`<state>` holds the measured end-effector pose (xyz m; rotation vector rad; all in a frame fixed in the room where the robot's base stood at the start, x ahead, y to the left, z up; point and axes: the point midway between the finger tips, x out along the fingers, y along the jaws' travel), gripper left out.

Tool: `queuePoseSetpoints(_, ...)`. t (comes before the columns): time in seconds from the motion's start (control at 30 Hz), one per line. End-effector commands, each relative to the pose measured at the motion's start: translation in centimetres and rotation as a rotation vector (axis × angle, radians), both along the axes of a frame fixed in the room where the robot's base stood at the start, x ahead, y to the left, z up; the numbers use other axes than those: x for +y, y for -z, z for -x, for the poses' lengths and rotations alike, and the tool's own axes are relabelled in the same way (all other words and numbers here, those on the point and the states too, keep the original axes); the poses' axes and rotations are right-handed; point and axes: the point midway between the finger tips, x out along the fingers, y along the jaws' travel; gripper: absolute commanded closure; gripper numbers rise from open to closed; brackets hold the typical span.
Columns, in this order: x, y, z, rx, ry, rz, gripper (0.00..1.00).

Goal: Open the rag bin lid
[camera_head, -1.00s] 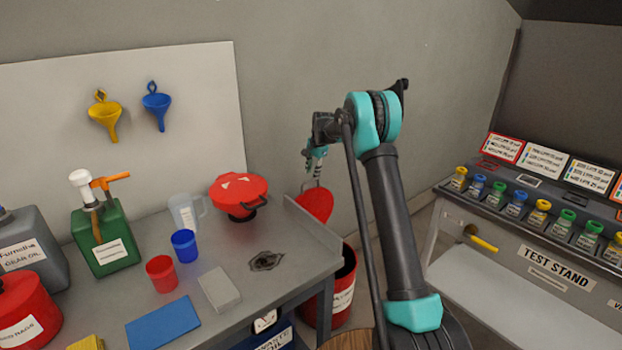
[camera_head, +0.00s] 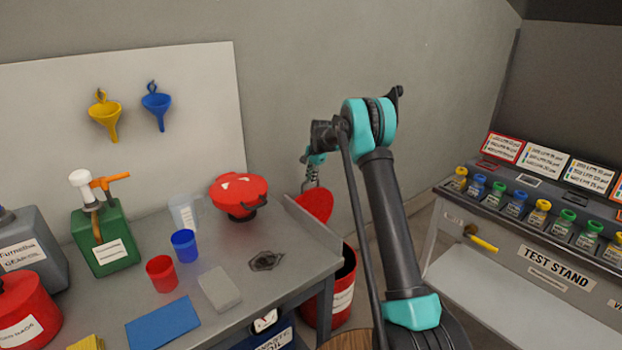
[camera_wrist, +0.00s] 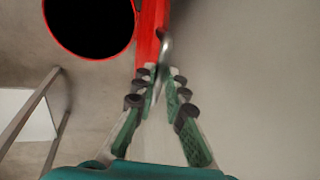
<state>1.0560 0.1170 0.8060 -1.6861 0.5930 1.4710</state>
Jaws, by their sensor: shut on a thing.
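The rag bin (camera_head: 344,292) is a red drum on the floor, past the right end of the workbench. Its dark round mouth (camera_wrist: 90,22) shows uncovered in the wrist view. The red lid (camera_head: 317,206) stands raised at the back of the bin, near the wall. In the wrist view the lid (camera_wrist: 150,35) appears nearly edge-on, with a metal handle (camera_wrist: 164,48) on it. My gripper (camera_head: 312,178) is at the lid's upper edge, shut on the handle. In the wrist view its fingers (camera_wrist: 157,80) meet around the handle's lower end.
The workbench (camera_head: 300,268) carries a red can (camera_head: 239,193), a green pump jug (camera_head: 106,240), a clear pitcher (camera_head: 186,212), red and blue cups, and other items. The test stand (camera_head: 540,262) stands at the right. The wall is close behind the lid.

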Motion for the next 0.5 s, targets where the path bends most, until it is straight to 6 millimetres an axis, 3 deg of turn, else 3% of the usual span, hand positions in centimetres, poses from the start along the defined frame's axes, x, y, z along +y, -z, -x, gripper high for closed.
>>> queuePoseSetpoints(0.33,-0.2,0.0,0.2,-0.006,0.001,-0.004,1.0)
queuePoseSetpoints(0.5,-1.5,0.4,1.8,-0.046,0.001,-0.035,1.0)
